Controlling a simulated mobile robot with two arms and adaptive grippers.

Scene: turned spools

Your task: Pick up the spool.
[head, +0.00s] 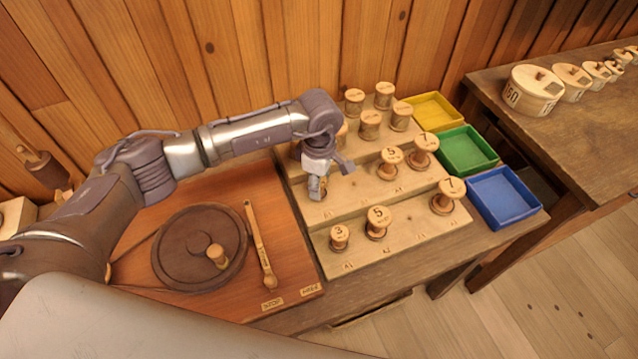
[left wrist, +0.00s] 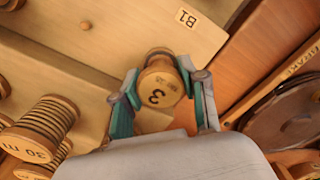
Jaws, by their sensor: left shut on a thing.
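A wooden spool marked 3 (left wrist: 161,88) sits between the two teal-padded fingers of my left gripper (head: 317,186) in the left wrist view. The fingers are shut on it, one on each side, and its numbered end faces the camera. In the head view the gripper is over the left part of the stepped wooden rack (head: 372,243) and mostly hides this spool. I cannot tell whether the spool is clear of the rack. My right gripper is not in view.
Other spools stand on the rack, including a front one marked 5 (head: 378,222). Yellow (head: 436,112), green (head: 467,150) and blue (head: 504,198) trays are to the right. A dark crank wheel (head: 185,262) and a wooden lever (head: 257,235) lie left of the rack.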

